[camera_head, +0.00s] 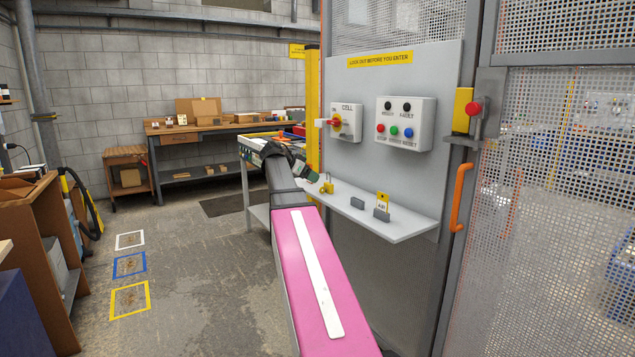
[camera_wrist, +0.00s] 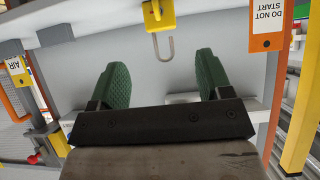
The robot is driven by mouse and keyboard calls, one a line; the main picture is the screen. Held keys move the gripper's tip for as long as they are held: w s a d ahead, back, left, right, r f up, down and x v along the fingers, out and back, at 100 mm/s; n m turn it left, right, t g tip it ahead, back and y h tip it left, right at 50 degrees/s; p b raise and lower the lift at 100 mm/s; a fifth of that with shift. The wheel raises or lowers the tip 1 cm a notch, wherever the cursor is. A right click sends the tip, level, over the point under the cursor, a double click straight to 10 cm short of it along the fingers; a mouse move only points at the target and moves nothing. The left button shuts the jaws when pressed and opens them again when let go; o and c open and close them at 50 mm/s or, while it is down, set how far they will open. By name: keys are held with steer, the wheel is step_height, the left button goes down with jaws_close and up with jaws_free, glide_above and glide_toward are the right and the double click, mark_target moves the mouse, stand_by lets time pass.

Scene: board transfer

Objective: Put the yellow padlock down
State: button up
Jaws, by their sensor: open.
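The yellow padlock (camera_head: 327,188) is on the grey wall shelf (camera_head: 405,227), near the shelf's far left end. In the wrist view the padlock (camera_wrist: 159,17) is at the top centre, with its metal U-shaped shackle pointing down the picture, toward my fingers. My gripper (camera_wrist: 162,72) is open, with two green padded fingers spread wide and nothing between them. The padlock is beyond the fingertips, about midway between them, and apart from both. In the head view my gripper (camera_head: 309,175) is just left of the padlock.
A grey block (camera_head: 357,203) and a yellow AIR tag (camera_head: 382,199) in a holder are farther right on the shelf. A switch box (camera_head: 345,122) and a button box (camera_head: 405,123) are on the panel above. A DO NOT START tag (camera_wrist: 267,25) shows in the wrist view.

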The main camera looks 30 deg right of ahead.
steer(key=shift+v, duration=1.5)
steer(key=s+a+f+n+y, duration=0.25)
steer(key=a+f, duration=0.25)
steer(key=f, duration=0.4)
steer(key=s+a+f+n+y, duration=0.1)
steer(key=s+a+f+n, duration=0.3)
steer(key=f, duration=0.5)
steer(key=s+a+f+n+y, duration=0.1)
steer(key=a+f+n+y, duration=0.15)
steer(key=a+f, duration=0.5)
steer(key=s+a+f+n+y, duration=0.2)
steer(key=s+a+f+n, duration=0.2)
steer(key=f, duration=0.5)
steer(key=s+a+f+n+y, duration=0.3)
steer(key=s+a+f+n, duration=0.1)
steer(key=s+a+f, duration=0.4)
steer(key=s+f, duration=0.1)
steer(key=s, duration=0.1)
steer(key=shift+s+g, duration=0.4)
